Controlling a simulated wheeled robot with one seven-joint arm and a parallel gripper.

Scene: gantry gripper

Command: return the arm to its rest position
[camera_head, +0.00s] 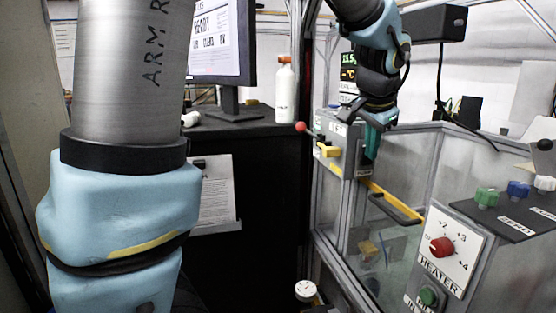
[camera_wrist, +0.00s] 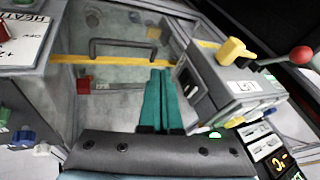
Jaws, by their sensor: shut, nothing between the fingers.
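My gripper (camera_head: 371,150) hangs fingers-down in the upper right of the head view, beside the grey lift box with the yellow lever. Its teal fingers lie side by side, shut and empty; they also show in the wrist view (camera_wrist: 159,98). In the wrist view the fingers point over the clear panel with the dark handle, left of the lever box. My blue and grey arm comes in from the top of the head view. Part of the arm is out of view.
The lever box (camera_head: 340,155) carries a yellow lever (camera_head: 328,150) and a red ball knob (camera_head: 301,127). A dark handle (camera_head: 396,209) is on the clear panel below. A heater panel (camera_head: 450,250) stands right. A monitor (camera_head: 222,40) and white bottle (camera_head: 285,92) stand behind.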

